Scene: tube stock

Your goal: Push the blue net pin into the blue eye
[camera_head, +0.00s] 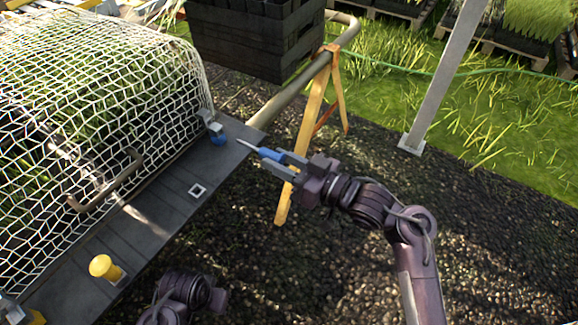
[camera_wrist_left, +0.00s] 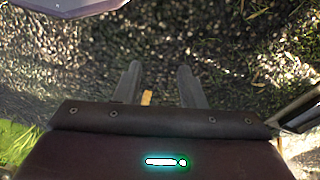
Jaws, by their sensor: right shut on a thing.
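The blue net pin (camera_head: 268,153) is in my right gripper (camera_head: 280,163), which is shut on its blue part. Its thin pale tip points left, toward the board's edge. The blue eye (camera_head: 218,138) sits at the far right end of the grey board, beside a small pale block. The pin's tip is a short gap to the right of the eye and apart from it. My left gripper (camera_wrist_left: 160,82) shows in the left wrist view with its two fingers apart and nothing between them, over gravel. In the head view only part of my left arm shows at the bottom.
A white net (camera_head: 95,90) arches over plants along the grey board (camera_head: 165,207). A wooden trestle (camera_head: 311,120) with a pipe stands behind my right gripper.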

